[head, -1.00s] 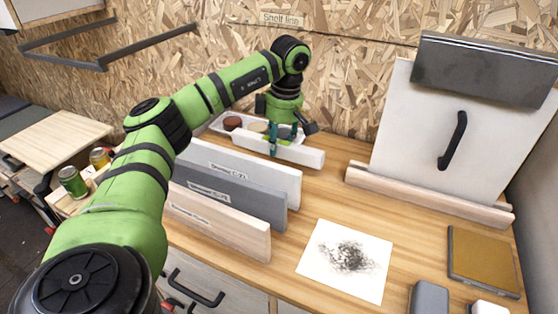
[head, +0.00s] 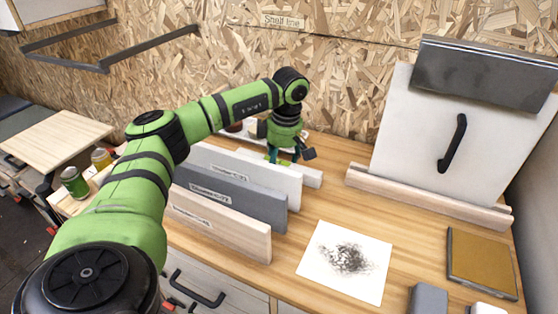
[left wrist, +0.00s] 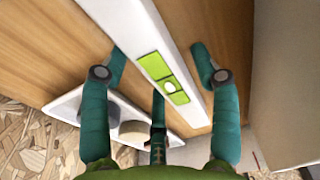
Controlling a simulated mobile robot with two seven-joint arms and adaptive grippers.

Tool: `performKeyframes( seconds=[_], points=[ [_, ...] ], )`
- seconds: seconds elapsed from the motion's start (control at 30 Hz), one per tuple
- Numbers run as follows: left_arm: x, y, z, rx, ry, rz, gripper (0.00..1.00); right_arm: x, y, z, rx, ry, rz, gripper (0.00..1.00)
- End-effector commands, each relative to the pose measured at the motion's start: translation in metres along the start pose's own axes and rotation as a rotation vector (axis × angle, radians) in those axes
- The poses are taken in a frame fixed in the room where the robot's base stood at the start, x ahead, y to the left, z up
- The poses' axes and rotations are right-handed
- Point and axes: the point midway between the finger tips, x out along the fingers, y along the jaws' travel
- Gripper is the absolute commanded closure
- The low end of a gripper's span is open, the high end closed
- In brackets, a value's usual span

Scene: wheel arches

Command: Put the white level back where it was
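The white level (head: 313,178) stands low on the workbench behind the white labelled board (head: 285,185), which hides most of it. In the left wrist view the level (left wrist: 128,32) runs diagonally between my fingers, with its bright green vial window facing the camera. My left gripper (head: 284,157) is over the level. In the left wrist view its fingers (left wrist: 158,65) are spread on both sides of the bar, with a gap showing on each side. The level's underside is hidden. My right gripper is not in view.
A white tray (left wrist: 70,103) with round items sits close behind the level, by the chipboard wall. Grey (head: 235,198) and wooden (head: 235,228) boards stand in front. A paper sheet (head: 345,260) lies to the right, and a leaning panel (head: 410,140) stands at the right rear.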

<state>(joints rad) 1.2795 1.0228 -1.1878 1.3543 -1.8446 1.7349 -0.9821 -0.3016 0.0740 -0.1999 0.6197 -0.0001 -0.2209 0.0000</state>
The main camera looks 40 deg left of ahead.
Motion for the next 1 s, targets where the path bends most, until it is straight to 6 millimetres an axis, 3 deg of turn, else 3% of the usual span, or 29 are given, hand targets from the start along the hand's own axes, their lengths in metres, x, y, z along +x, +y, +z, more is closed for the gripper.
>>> performKeyframes(
  seconds=[0.37, 0.8, 1.0],
  points=[
    [-0.009, 0.001, 0.001, 0.001, -0.002, 0.003, 0.37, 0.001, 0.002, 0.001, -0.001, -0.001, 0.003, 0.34],
    [-0.097, 0.001, 0.001, 0.0, -0.003, 0.005, 0.37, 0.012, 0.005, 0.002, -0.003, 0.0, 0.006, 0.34],
    [-0.121, 0.001, 0.0, 0.0, -0.001, 0.001, 0.37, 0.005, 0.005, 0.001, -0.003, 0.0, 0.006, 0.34]
  ],
)
